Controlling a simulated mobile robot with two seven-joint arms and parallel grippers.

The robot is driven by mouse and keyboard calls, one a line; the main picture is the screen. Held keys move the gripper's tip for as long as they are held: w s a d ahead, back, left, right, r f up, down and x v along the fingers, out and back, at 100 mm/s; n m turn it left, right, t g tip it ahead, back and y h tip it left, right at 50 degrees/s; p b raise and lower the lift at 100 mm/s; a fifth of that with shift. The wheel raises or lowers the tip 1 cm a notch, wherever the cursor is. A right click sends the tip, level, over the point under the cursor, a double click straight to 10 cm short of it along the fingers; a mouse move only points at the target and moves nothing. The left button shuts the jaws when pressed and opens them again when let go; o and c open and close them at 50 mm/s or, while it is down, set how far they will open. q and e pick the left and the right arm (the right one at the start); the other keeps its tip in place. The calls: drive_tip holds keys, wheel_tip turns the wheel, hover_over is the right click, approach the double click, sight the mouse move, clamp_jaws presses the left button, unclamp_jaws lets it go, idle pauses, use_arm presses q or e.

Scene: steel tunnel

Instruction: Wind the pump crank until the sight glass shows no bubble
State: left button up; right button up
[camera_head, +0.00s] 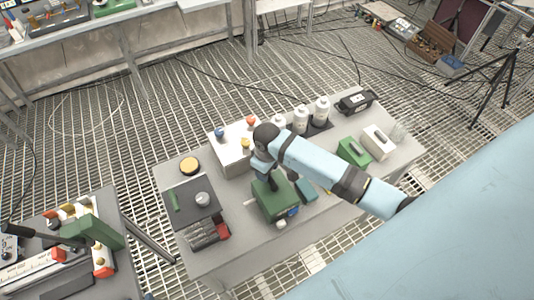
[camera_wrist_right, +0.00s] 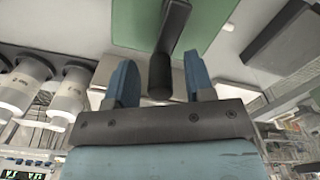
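The green pump body (camera_head: 275,200) stands on the middle of the grey table, with its dark crank partly covered by my right arm. In the right wrist view the crank handle (camera_wrist_right: 161,72) hangs in front of the green body (camera_wrist_right: 205,22). My right gripper (camera_wrist_right: 161,84) has its two blue fingers on either side of this dark handle. Gaps show on both sides, so it is open around the handle and not closed on it. I cannot make out the sight glass or any bubble. My left gripper is not in view.
The table (camera_head: 255,238) also holds a white box with coloured knobs (camera_head: 232,158), white bottles (camera_head: 301,120), a black device (camera_head: 356,102), a small green case (camera_head: 353,152) and a dark mat (camera_head: 181,213). A cluttered bench (camera_head: 121,272) stands at lower left. Grated floor lies around.

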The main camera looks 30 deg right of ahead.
drive_tip(key=shift+r, duration=0.15)
wheel_tip(320, 180, up, 14)
drive_tip(key=b, duration=0.1)
drive_tip(key=shift+f, duration=0.2)
idle(0.4)
